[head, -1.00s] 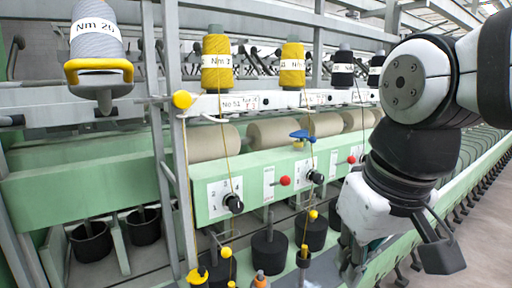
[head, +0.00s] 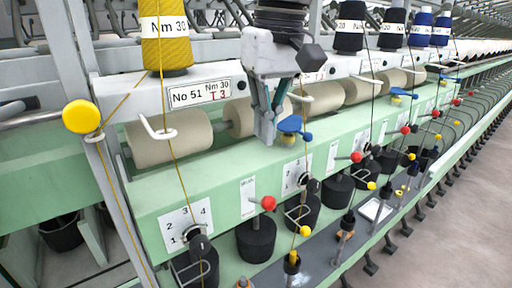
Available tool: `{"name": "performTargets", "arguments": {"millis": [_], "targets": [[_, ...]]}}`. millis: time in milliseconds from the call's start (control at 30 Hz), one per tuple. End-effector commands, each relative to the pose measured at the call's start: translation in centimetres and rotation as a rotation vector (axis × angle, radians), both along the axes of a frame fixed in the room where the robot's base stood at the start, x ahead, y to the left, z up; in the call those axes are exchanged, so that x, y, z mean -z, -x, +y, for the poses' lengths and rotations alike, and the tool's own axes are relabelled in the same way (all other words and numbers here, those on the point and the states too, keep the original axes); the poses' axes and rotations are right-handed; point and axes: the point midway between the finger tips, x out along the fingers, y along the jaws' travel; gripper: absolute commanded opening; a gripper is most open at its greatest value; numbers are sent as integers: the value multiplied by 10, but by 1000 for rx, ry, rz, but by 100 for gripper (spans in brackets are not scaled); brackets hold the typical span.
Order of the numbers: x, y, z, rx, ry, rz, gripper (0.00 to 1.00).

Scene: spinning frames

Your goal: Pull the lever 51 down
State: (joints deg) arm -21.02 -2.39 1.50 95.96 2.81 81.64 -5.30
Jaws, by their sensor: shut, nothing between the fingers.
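The sign "No 51" (head: 199,94) is on the white rail at the left. Below it on the green panel is a lever with a red ball knob (head: 268,203), sticking out beside a narrow white label plate (head: 248,197). It is the nearest red-knobbed lever to the sign; I see no number on it. My gripper (head: 265,138) points down, shut and empty, in front of the rollers and above the panel's top edge. In the picture it is above the red knob, apart from it, and close to the left of a blue lever piece (head: 291,124).
A black selector knob (head: 196,240) with a numbered dial is left of the lever. More red knobs (head: 356,157) continue rightwards. A yellow ball (head: 81,116) and thread run at the left. Black pots (head: 257,239) stand below. The aisle floor (head: 440,235) at right is clear.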

Motion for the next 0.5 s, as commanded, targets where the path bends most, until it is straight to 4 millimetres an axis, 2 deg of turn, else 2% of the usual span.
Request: {"name": "performTargets", "arguments": {"millis": [167, 267, 500], "targets": [[4, 0, 0, 1, 0, 1, 0], [13, 0, 0, 1, 1, 2, 0], [53, -2, 3, 1, 2, 4, 0]]}}
